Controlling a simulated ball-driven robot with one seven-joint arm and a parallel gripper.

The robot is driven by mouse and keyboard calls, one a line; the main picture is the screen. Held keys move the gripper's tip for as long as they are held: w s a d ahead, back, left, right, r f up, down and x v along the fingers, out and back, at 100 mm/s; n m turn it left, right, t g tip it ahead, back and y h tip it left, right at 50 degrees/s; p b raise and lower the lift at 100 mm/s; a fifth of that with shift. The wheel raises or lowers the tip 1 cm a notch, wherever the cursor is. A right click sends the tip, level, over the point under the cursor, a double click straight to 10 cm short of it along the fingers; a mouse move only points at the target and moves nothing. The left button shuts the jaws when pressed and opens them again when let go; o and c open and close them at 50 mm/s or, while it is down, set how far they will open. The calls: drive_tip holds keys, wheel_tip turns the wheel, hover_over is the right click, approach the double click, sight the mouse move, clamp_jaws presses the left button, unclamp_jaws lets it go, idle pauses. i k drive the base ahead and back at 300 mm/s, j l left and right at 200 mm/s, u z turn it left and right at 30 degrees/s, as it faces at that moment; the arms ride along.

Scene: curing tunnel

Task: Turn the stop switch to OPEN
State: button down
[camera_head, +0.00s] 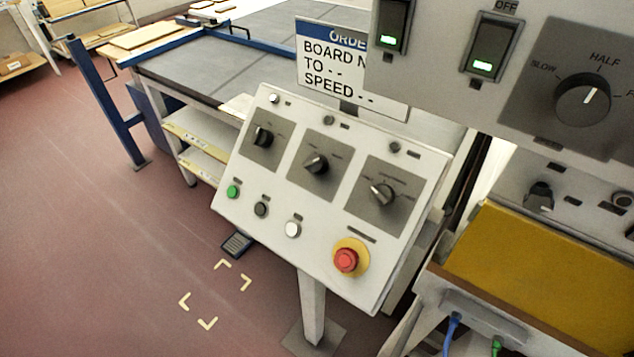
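A slanted white control panel (258,205) stands on a post in the middle of the view. It carries a left rotary knob (263,137), a middle knob (316,164) and a right knob (382,193), each on a grey plate. Their small labels are too blurred to read, so I cannot tell which is the stop switch or where OPEN is. The right knob shows a pale pointer. Below them are green (232,191), dark (261,209) and white (293,229) buttons, and a red mushroom button (346,260) on a yellow disc. My gripper is not in view.
A nearer upper-right panel (432,72) has lit rocker switches and a SLOW/HALF dial (582,99). A yellow-topped unit (545,262) stands below it. An order sign (345,62) and grey table (240,45) are behind. Red floor (95,230) at left is clear, with corner marks and a pedal (237,244).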

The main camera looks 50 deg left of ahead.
sight(382, 195)
drive_tip(key=l+u, duration=0.1)
drive_tip(key=u, duration=0.4)
drive_tip(key=l+u, duration=0.1)
drive_tip(key=u, duration=0.4)
drive_tip(key=k, duration=0.05)
